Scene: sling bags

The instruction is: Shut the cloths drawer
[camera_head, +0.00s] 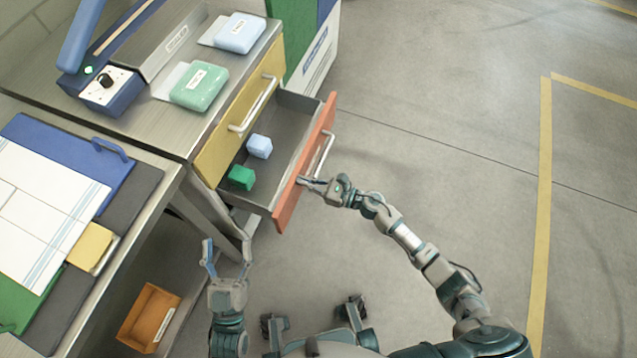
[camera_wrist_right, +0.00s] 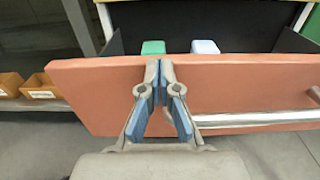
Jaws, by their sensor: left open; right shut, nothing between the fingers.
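The orange-fronted drawer (camera_head: 306,168) stands pulled out under the closed yellow-fronted drawer (camera_head: 215,145). A green block (camera_head: 241,178) and a pale blue block (camera_head: 259,146) lie inside it. No label naming the cloths drawer is readable. My right gripper (camera_head: 303,182) is shut and empty at the outer face of the orange front, near its lower-left end. In the right wrist view the shut fingers (camera_wrist_right: 160,68) are at the orange front (camera_wrist_right: 240,82), left of its handle (camera_wrist_right: 250,120); contact is unclear. My left gripper (camera_head: 226,250) is open and empty, below and left of the drawer.
The metal cabinet top holds a green pack (camera_head: 200,86), a pale blue pack (camera_head: 239,33) and a blue device with a knob (camera_head: 104,88). A workbench with folders (camera_head: 60,190) is at left. An orange bin (camera_head: 149,317) sits below. The floor at right is clear.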

